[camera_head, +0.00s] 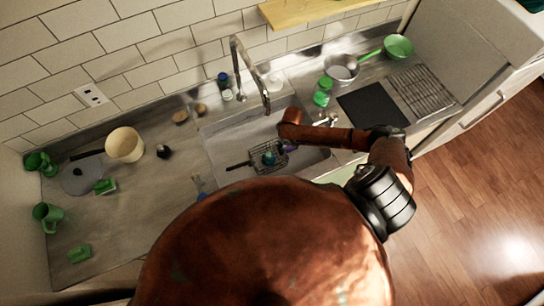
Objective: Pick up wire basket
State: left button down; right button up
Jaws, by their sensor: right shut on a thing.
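The wire basket (262,163) is a small dark mesh basket with a dark handle sticking out to the left. It shows in the sink (218,152), with a small blue-green thing (268,158) in or on it. My right arm reaches in from the right over the sink. My right gripper (287,147) is at the basket's right end and is shut on it; its fingertips are small and partly hidden under the wrist. I cannot tell whether the basket touches the sink floor. My left gripper is not in view.
A tall faucet (238,65) stands behind the sink. A metal pan (341,68), a green jar (322,92) and a dark board (372,106) are on the right counter. A cream pot (125,144), a grey lid (82,178) and green cups are on the left.

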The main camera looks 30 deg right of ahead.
jog(key=c, duration=0.6)
notch_tip(320, 180, up, 10)
jog(key=shift+r+b, duration=0.1)
jog(key=shift+b, duration=0.45)
